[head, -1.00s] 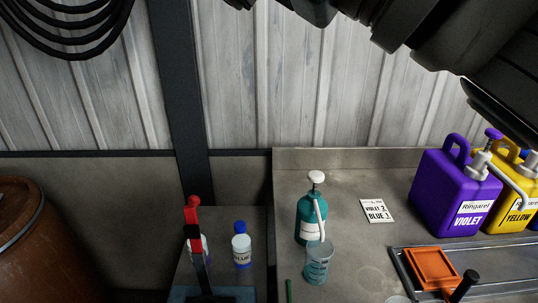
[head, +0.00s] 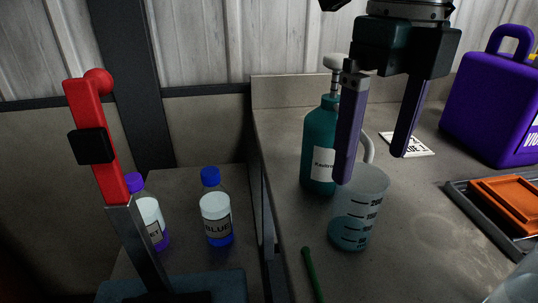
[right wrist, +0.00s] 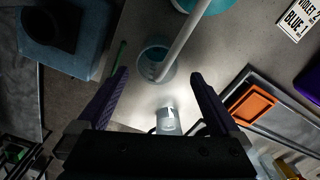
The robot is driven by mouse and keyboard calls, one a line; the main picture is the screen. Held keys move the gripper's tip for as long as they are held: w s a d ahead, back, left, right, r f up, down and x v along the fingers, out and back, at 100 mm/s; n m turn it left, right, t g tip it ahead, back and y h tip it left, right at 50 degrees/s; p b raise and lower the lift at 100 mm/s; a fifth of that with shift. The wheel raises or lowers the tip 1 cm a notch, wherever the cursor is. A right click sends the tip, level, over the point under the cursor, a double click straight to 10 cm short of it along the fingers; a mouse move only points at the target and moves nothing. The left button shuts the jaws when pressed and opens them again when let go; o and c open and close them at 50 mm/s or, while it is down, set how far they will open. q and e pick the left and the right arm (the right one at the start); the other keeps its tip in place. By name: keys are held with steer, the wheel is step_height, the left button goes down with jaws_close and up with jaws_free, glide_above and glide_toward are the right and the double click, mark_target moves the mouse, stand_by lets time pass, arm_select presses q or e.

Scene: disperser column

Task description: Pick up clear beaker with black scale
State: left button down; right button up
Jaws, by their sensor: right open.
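The clear beaker with black scale marks (head: 352,232) stands upright on the grey bench in the head view, in front of the teal pump bottle (head: 318,150). In the right wrist view the beaker (right wrist: 152,66) is seen from above, partly crossed by the pump bottle's pale spout. My right gripper (head: 372,168) is open and empty, pointing down above and just behind the beaker's rim. In the right wrist view its two purple fingers (right wrist: 158,76) are spread wide, one on each side of the beaker. My left gripper does not show.
A green stick (head: 312,275) lies left of the beaker. An orange tray (head: 508,203) and a violet jug (head: 492,105) are to the right. A blue-capped bottle (head: 216,212) and a red-handled lever (head: 98,140) stand left, beyond the bench edge. A label card (head: 420,148) lies behind.

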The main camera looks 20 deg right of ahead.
mark_target(359, 194)
steer(key=f, duration=0.7)
steer(key=shift+w+a, duration=0.1)
steer(key=shift+a, duration=0.1)
steer(key=shift+c, duration=0.4)
steer(key=c, duration=1.3)
